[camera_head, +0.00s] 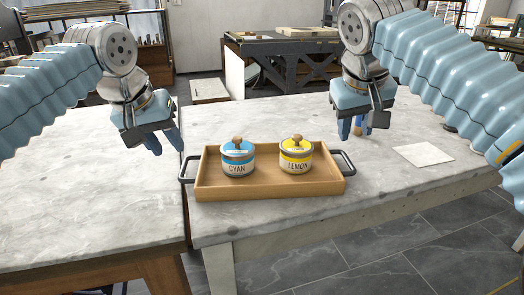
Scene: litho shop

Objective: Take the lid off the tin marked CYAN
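The tin marked CYAN (238,169) stands upright in the left half of a wooden tray (270,190). Its blue-banded lid (237,149) with a wooden knob sits on top. A tin marked LEMON (296,164) with a yellow-banded lid and wooden knob stands to its right in the same tray. My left gripper (166,145) hangs to the left of the tray, fingers apart and empty, clear of the CYAN tin. My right gripper (352,131) hangs behind the tray's right end, fingers apart, away from both tins.
The tray has dark handles at both ends and rests on a marble-topped table (400,190). A white square sheet (423,154) lies to the right. The left marble top (80,200) is bare.

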